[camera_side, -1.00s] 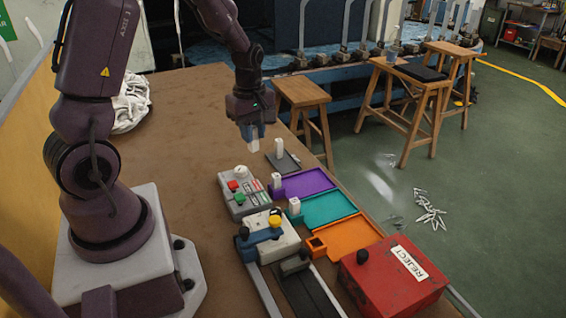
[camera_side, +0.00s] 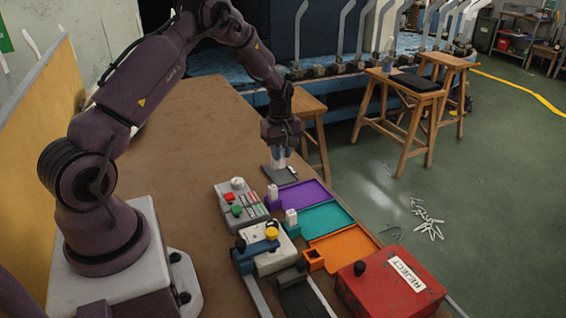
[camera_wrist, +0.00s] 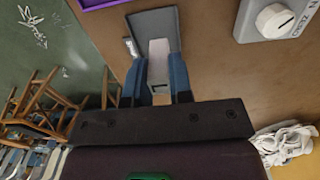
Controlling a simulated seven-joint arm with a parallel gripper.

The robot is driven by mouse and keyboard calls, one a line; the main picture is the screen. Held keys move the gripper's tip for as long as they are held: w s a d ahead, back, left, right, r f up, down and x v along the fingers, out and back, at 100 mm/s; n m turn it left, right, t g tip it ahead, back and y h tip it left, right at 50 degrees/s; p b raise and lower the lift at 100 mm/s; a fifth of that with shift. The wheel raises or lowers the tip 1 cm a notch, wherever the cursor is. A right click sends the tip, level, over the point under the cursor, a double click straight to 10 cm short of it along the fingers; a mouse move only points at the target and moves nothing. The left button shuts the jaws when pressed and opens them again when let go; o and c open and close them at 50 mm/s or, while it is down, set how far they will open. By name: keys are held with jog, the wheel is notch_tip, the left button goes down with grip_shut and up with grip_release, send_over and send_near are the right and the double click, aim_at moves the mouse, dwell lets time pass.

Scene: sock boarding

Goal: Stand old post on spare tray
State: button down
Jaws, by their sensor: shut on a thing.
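My gripper (camera_side: 279,161) is shut on a white post (camera_wrist: 158,58), which sits between its two blue fingers in the wrist view. It is over the dark grey spare tray (camera_side: 291,176), at the far end of the row of trays. The tray also shows in the wrist view (camera_wrist: 151,22), beyond and beneath the post. The fingers cover most of the post in the side view, and I cannot tell whether its foot touches the tray. A small pale piece (camera_wrist: 130,47) shows at the tray's left edge in the wrist view.
The purple tray (camera_side: 305,196) and teal tray (camera_side: 325,220) each have a white post at the left end. The orange tray (camera_side: 345,248) has an empty socket. A button box (camera_side: 240,204) and red reject box (camera_side: 385,290) stand nearby. The table's edge is close on the right.

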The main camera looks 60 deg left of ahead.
aim_at(283, 163)
jog(key=shift+w+a+f, duration=0.15)
jog(key=shift+w+f, duration=0.05)
jog(key=shift+f, duration=0.1)
jog(key=shift+w+a+f, duration=0.1)
jog(key=shift+w+f, duration=0.1)
jog(key=shift+f, duration=1.6)
jog(key=shift+f, duration=0.1)
jog(key=c, duration=1)
grip_release()
